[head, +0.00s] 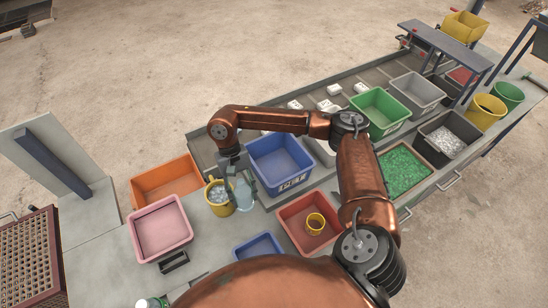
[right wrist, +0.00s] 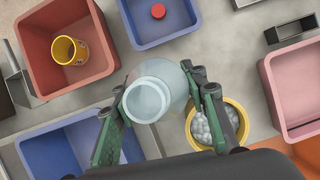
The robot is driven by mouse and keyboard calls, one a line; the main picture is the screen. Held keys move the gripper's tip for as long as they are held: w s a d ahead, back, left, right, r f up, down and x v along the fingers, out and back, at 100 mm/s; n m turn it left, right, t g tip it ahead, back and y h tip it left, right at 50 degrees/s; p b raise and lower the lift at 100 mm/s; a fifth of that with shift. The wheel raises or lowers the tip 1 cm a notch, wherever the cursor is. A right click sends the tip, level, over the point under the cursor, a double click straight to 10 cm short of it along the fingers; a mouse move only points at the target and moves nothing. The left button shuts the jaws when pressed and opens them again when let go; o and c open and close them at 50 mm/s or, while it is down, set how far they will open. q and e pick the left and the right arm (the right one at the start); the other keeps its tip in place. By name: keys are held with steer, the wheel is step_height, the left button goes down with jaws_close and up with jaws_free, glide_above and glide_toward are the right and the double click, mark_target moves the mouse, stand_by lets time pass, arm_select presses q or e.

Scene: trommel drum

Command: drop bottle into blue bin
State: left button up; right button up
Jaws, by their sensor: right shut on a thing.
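The pale, translucent bottle (head: 243,196) is held upright or nearly so by my right gripper (head: 236,172), just left of the large blue bin. In the right wrist view the bottle (right wrist: 155,90) sits between the two fingers of the right gripper (right wrist: 164,100). I cannot tell whether its base touches the table. The large blue bin (head: 282,172) stands to the right of the bottle, with a label on its front; part of it also shows at lower left in the right wrist view (right wrist: 60,139). My left gripper is not in view.
A yellow bucket (head: 219,203) of pale pieces stands close left of the bottle. Orange (head: 160,182) and pink (head: 160,228) bins lie further left. A red bin (head: 297,233) holding a yellow cup and a smaller blue tray (head: 258,247) are nearer. Bare table shows between them.

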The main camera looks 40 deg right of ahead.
steer(key=w+d+r+m+t+y+p, duration=0.1)
steer(key=w+d+r+m+t+p, duration=0.15)
steer(key=d+m+p, duration=0.4)
steer(key=w+d+r+m+t+y+p, duration=0.1)
steer(key=w+d+r+m+t+p, duration=0.15)
steer(key=m, duration=0.65)
steer(key=w+d+r+m+t+p, duration=0.1)
steer(key=w+d+m+t+p, duration=0.1)
steer(key=w+d+m+p, duration=0.45)
steer(key=s+d+r+m+t+h+p, duration=0.2)
steer(key=s+d+m+p, duration=0.1)
steer(key=d+m, duration=0.55)
arm_select(q)
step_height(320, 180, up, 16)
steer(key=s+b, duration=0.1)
steer(key=b, duration=0.2)
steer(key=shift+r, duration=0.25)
arm_select(e)
step_height(320, 180, down, 6)
steer(key=m, duration=0.1)
steer(key=shift+a, duration=0.2)
steer(key=shift+w, duration=0.1)
steer(key=o, duration=1.2)
